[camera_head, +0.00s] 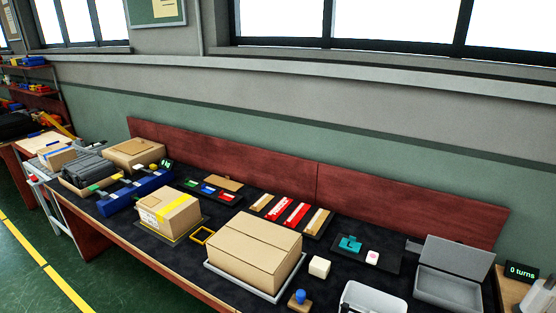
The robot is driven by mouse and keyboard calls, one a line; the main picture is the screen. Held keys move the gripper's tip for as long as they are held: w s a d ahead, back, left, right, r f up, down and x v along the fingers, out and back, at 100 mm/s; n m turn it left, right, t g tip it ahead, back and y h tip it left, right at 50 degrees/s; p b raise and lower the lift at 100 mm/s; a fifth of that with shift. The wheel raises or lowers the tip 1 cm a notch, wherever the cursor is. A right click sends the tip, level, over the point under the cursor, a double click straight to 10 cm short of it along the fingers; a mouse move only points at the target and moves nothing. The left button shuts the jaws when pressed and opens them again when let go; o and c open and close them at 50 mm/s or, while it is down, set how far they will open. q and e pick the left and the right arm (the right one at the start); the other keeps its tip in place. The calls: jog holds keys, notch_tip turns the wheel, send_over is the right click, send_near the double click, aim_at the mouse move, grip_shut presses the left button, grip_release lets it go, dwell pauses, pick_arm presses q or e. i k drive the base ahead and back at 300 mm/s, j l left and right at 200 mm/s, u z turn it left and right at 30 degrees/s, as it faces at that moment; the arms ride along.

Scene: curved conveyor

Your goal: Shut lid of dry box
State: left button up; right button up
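A grey box with a hinged lid, which looks like the dry box (447,291), sits at the right end of the dark bench top. Its lid (458,257) is open, standing up and leaning back at the rear of the box. The inside of the base shows as a shallow grey space, and I see nothing in it. Neither of my grippers is in view.
A white bin (372,300) stands left of the grey box, cut off by the bottom edge. A small display (522,272) reading "0 turns" stands to its right. A large carton (254,250), white cube (319,267) and blue-knobbed stamp (300,299) lie further left.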

aim_at(456, 257)
jog(key=z, duration=1.5)
